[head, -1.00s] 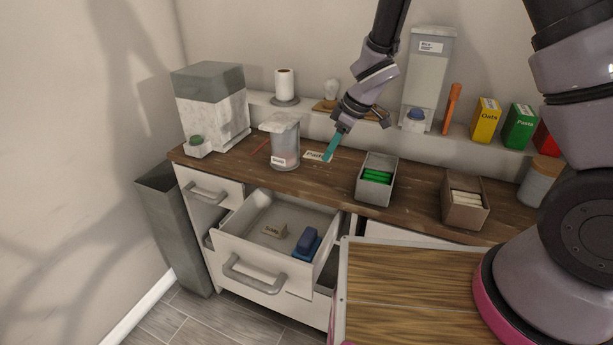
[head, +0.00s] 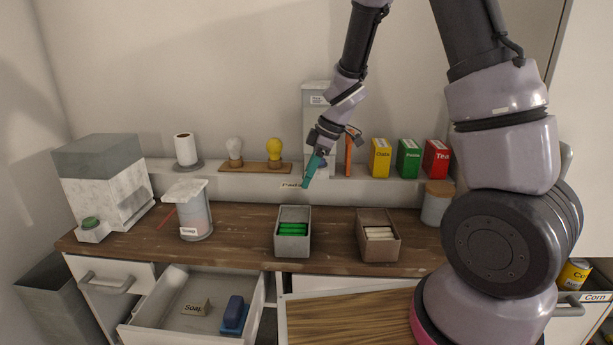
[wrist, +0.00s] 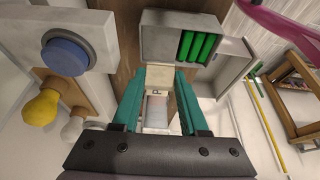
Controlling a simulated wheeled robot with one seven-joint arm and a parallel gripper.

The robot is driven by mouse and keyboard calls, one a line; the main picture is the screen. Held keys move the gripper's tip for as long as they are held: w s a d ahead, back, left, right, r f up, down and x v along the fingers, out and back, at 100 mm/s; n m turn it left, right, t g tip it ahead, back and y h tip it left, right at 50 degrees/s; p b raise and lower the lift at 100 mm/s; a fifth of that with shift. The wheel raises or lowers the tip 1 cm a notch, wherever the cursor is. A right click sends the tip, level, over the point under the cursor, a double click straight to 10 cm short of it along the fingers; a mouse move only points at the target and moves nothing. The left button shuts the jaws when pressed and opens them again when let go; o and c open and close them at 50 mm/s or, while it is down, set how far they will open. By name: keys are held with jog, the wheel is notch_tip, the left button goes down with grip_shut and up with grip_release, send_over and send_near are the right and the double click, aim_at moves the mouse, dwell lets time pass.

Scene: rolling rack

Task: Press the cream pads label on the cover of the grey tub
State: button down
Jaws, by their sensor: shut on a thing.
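My gripper (head: 306,183) is shut on the cream pads label (head: 291,185), which juts out left of the teal fingertips, above the back of the counter. In the wrist view the cream label (wrist: 158,76) sits between the two fingers (wrist: 157,92), its writing mostly unreadable. A greyish canister (head: 196,219) with a flat pale cover (head: 186,189) stands upright on the counter, left of my gripper and apart from it. It bears a white label low on its front. I cannot tell for certain that it is the grey tub.
An open grey box (head: 281,243) with green sticks and a brown box (head: 367,246) stand on the counter. Behind are a shelf with bulbs (head: 274,149), cartons (head: 409,157) and a dispenser (head: 316,98). An open drawer (head: 160,333) juts out below. A marbled bin (head: 105,190) stands left.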

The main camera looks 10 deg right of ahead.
jog(key=shift+f, duration=4.1)
jog(key=shift+f, duration=0.15)
jog(key=shift+c, duration=1.8)
grip_release()
jog(key=v, duration=1)
jog(key=shift+r, duration=0.35)
jog(key=shift+d, duration=0.15)
